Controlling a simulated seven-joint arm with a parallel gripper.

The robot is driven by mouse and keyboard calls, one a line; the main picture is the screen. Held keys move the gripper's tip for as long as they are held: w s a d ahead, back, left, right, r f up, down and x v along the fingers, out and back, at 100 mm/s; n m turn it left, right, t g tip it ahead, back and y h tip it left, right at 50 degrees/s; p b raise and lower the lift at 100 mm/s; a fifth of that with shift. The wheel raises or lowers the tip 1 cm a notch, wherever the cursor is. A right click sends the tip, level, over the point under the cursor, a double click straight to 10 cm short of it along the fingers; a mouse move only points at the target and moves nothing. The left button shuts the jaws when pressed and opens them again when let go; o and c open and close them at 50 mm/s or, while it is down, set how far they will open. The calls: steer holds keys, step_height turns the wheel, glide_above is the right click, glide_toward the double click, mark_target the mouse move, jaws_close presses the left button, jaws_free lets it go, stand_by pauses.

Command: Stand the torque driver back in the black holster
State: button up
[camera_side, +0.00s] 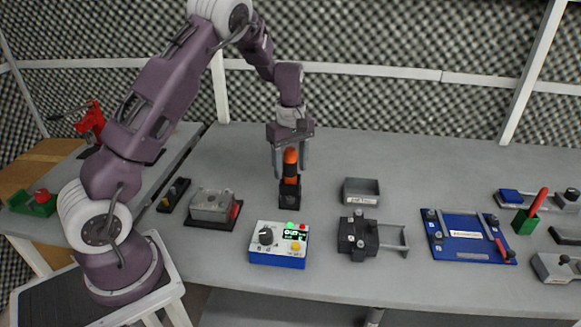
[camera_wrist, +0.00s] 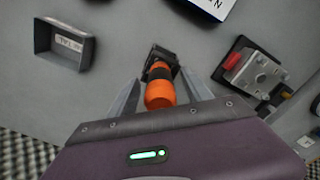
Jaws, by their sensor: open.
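The torque driver (camera_side: 290,161) has an orange handle with a black band and stands upright in the black holster (camera_side: 290,194) on the grey table. In the wrist view the driver's orange end (camera_wrist: 160,94) points toward the camera, with the black holster (camera_wrist: 158,55) just beyond it. My gripper (camera_side: 291,173) is above the holster with its fingers on either side of the handle. In the wrist view my gripper (camera_wrist: 160,95) is open, with gaps between the fingers and the handle. The driver's lower part is hidden inside the holster.
A grey labelled tray (camera_side: 361,191) and a dark clamp block (camera_side: 358,238) stand to the right. A blue and white control box (camera_side: 279,245) is in front. A metal block on a dark base (camera_side: 212,207) is to the left. Bare table lies behind.

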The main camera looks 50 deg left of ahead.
mark_target(291, 150)
step_height(291, 150, up, 6)
steer(key=shift+r, duration=0.15)
steer(key=shift+d+r, duration=0.15)
steer(key=shift+r, duration=0.05)
steer(key=s+d+r+m+t+h, duration=0.1)
steer(key=s+d+r+m+t, duration=0.2)
steer(key=s+d+r+m, duration=0.75)
steer(key=s+d+r+m+t, duration=0.1)
steer(key=s+d+m, duration=0.1)
steer(key=s, duration=0.7)
steer(key=s+d+r+m+t+y, duration=0.1)
steer(key=s+d+r+m, duration=0.1)
steer(key=s, duration=0.7)
steer(key=shift+d+m+t, duration=0.3)
steer(key=shift+d+m, duration=0.4)
steer(key=shift+m, duration=0.45)
